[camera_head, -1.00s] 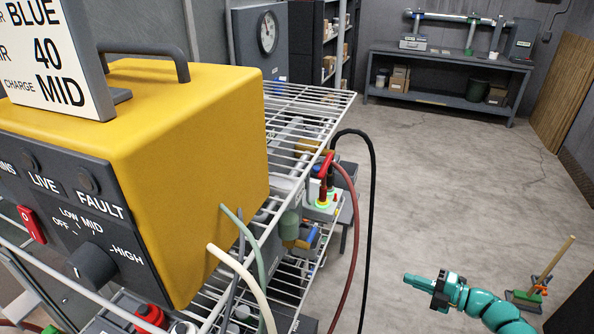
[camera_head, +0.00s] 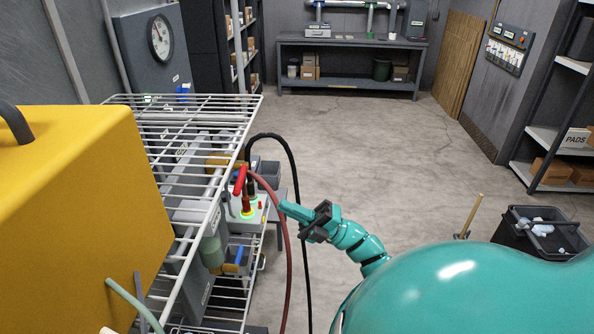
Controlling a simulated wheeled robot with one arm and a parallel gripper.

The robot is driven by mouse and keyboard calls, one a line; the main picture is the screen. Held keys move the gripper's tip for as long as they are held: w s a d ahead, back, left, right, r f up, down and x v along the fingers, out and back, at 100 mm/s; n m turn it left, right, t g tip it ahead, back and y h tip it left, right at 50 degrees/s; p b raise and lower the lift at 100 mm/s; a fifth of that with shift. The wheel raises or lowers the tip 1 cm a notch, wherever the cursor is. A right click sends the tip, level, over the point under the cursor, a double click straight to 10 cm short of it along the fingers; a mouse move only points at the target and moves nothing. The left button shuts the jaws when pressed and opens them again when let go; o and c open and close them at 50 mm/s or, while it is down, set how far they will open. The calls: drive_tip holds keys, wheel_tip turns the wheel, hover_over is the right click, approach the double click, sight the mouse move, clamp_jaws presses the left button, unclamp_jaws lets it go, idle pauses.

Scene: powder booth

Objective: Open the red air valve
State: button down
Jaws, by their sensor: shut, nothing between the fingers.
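The red valve handle (camera_head: 240,180) stands tilted above a pale fixture at the right side of the wire rack, close to the start of a red hose and a black hose. A small red piece (camera_head: 261,205) sits just right of it on the fixture. My gripper (camera_head: 285,206) is shut and empty. It points left toward the valve and appears a short way right of the handle, overlapping the hoses in the picture. I cannot tell its exact depth from the handle. The valve's base is partly hidden.
The wire rack (camera_head: 190,108) and yellow powder unit (camera_head: 90,200) fill the left. The red hose (camera_head: 287,270) and black hose (camera_head: 298,190) hang beside the rack. A black bin (camera_head: 520,230) stands at right. The middle floor (camera_head: 380,150) is clear.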

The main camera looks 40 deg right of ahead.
drive_tip(key=p+x, duration=0.3)
drive_tip(key=x, duration=0.6)
drive_tip(key=shift+p, duration=0.4)
drive_tip(key=shift+a+r+m+t+h, duration=0.1)
drive_tip(key=shift+r+m+t+h, duration=0.35)
drive_tip(key=shift+m, duration=0.35)
drive_tip(key=shift+a+r+m+t+h, duration=0.1)
drive_tip(key=shift+r+m+t+h, duration=0.25)
drive_tip(key=shift+m+h, duration=0.35)
drive_tip(key=shift+y, duration=0.35)
